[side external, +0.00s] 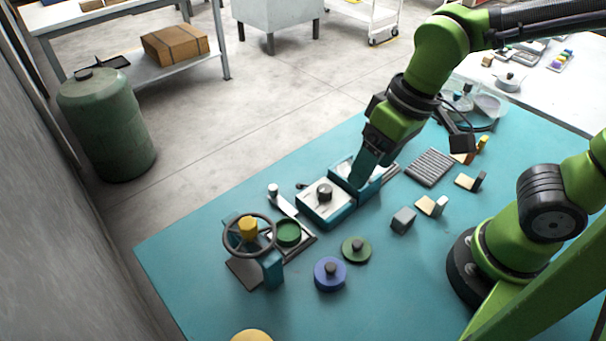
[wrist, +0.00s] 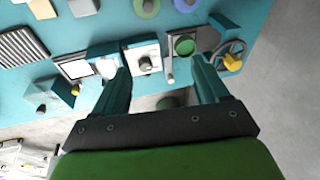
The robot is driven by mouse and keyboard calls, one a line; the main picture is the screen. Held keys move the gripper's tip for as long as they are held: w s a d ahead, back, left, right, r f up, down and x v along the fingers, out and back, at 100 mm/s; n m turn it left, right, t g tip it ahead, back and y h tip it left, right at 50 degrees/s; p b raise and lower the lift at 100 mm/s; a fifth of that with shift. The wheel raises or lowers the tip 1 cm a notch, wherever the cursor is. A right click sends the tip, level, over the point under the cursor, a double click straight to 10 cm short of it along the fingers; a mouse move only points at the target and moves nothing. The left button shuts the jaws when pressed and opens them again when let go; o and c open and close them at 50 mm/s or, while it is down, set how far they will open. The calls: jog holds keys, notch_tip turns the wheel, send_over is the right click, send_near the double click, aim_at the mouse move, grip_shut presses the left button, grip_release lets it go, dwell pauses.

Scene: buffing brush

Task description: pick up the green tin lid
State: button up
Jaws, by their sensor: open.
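The green tin lid (side external: 356,250), a flat disc with a dark knob, lies on the teal table in front of the square press-like fixtures. In the wrist view the lid (wrist: 147,7) is at the top edge, partly cut off. A blue lid with a dark knob (side external: 330,274) lies beside it. My gripper (side external: 362,180) is above the fixtures, behind and apart from the green lid. In the wrist view my gripper (wrist: 163,80) has its fingers wide apart with nothing held.
A handwheel with a yellow hub (side external: 249,231) rises at the left. A grey block (side external: 403,221) lies right of the lid. The table front is mostly clear.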

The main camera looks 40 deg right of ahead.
notch_tip(320, 180, down, 2)
jog(key=s+a+n+g+h, duration=0.1)
jog(key=a+n+g+h, duration=0.1)
jog(key=a, duration=0.1)
send_over(358, 243)
jog(key=shift+m, duration=0.4)
notch_tip(358, 243, down, 12)
jog(key=shift+s+a+r, duration=0.1)
jog(key=shift+a+r, duration=0.05)
jog(key=shift+r, duration=0.1)
jog(key=shift+f, duration=2.65)
jog(key=shift+c, duration=0.3)
jog(key=c, duration=0.8)
